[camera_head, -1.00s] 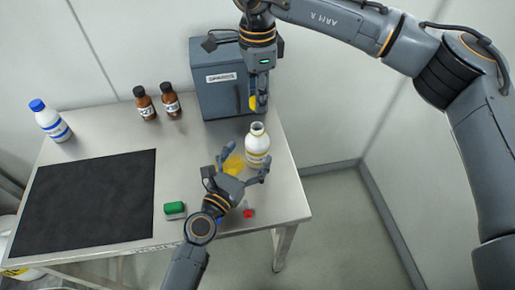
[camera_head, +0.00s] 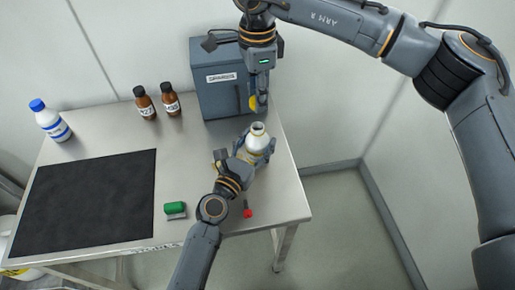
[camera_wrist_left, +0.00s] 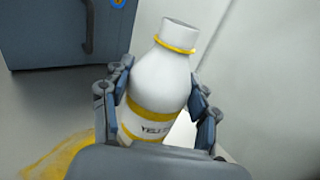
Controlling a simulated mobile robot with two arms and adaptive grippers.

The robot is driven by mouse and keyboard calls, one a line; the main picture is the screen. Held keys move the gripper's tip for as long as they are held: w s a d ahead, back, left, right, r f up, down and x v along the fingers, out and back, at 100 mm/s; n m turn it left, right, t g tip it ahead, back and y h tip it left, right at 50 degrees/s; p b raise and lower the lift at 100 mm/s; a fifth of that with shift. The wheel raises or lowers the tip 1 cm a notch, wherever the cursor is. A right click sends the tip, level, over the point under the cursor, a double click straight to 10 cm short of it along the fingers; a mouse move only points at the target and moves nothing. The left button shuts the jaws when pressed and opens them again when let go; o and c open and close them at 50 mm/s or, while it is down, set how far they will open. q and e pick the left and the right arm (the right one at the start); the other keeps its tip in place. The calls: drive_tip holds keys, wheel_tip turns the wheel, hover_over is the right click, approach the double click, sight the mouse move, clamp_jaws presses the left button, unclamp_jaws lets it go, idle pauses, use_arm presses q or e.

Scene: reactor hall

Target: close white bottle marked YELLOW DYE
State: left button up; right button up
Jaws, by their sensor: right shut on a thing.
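The white bottle (camera_head: 258,138) stands upright and open-mouthed near the table's right side. In the left wrist view, the bottle (camera_wrist_left: 163,80) shows a yellow neck ring and a yellow-banded label that reads "YEL…", the rest hidden. My left gripper (camera_head: 253,154) has its fingers on both sides of the bottle's body; they look spread around it, and firm contact is not clear. My right gripper (camera_head: 258,103) points down above and behind the bottle, shut on a small yellow cap (camera_head: 252,103).
A grey SPARES cabinet (camera_head: 222,85) stands behind the bottle. Two brown bottles (camera_head: 145,104) and a blue-capped bottle (camera_head: 50,121) are at the back left. A black mat (camera_head: 85,200), a green block (camera_head: 175,208) and a red-tipped item (camera_head: 247,211) lie in front. Yellow stain (camera_wrist_left: 55,155) beside the bottle.

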use_arm(q)
drive_tip(key=c, duration=0.5)
drive_tip(key=shift+c, duration=0.2)
use_arm(e)
hover_over(257, 126)
drive_tip(key=shift+f, duration=2.5)
drive_tip(key=shift+f, duration=0.85)
use_arm(q)
clamp_jaws()
use_arm(e)
drive_tip(key=shift+f, duration=0.6)
